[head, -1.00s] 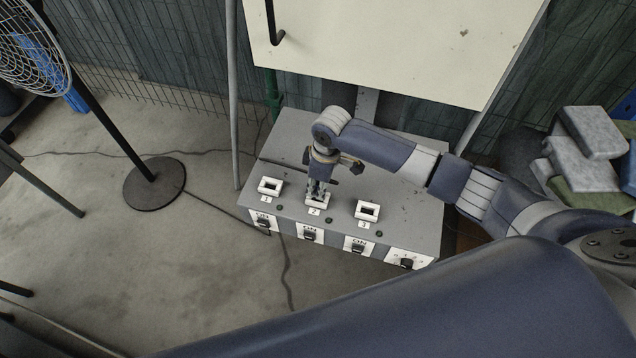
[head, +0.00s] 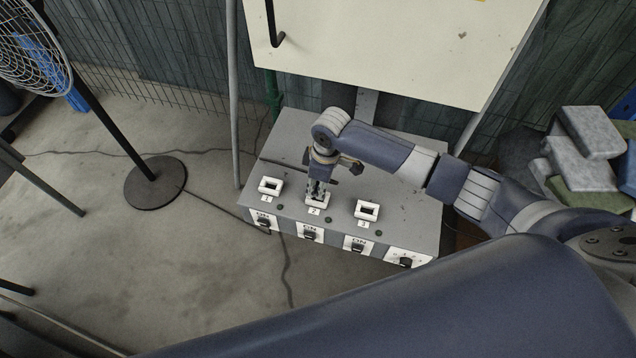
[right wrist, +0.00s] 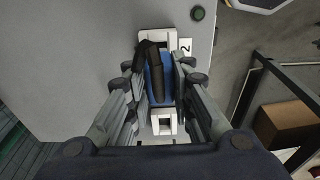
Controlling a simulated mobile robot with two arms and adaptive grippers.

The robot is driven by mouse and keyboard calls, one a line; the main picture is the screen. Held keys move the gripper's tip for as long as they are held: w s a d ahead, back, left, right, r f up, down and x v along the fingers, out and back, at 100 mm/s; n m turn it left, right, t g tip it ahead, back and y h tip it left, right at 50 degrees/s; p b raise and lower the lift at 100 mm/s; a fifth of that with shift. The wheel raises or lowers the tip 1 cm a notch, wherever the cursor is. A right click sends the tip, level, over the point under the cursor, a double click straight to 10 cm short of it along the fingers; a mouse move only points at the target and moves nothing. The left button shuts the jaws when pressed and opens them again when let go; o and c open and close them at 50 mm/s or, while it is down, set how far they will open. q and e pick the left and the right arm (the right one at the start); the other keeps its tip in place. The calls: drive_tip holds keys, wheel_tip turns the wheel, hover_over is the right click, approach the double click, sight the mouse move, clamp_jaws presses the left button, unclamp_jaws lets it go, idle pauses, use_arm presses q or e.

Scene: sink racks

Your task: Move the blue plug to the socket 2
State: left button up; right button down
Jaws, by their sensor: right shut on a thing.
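My right gripper (head: 317,190) points down over the socket 2 (head: 319,203), the middle of three white sockets on the grey box. In the right wrist view, the blue plug (right wrist: 161,68) is between its fingers, with a dark part along its top. The gripper is shut on it. The white frame of socket 2 (right wrist: 158,36) shows around the plug, beside a label with a 2. The plug is at the socket opening; I cannot tell how deep it sits. In the head view the fingers hide the plug. My left gripper is out of view.
Socket 1 (head: 270,186) and socket 3 (head: 367,210) look empty on either side. Switches line the front face of the grey box (head: 405,222). A pale cabinet (head: 400,50) hangs behind it. A fan stand (head: 155,182) is on the floor at left.

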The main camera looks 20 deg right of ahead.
drive_tip(key=shift+p, duration=0.3)
idle(0.5)
drive_tip(key=shift+f+b, duration=0.9)
drive_tip(key=shift+f, duration=0.5)
drive_tip(key=c, duration=1.3)
unclamp_jaws()
drive_tip(key=shift+r, duration=0.15)
drive_tip(key=r, duration=0.7)
drive_tip(key=d+r, duration=0.1)
drive_tip(key=r, duration=0.3)
drive_tip(key=shift+s+d+r, duration=0.1)
drive_tip(key=shift+s+r, duration=0.25)
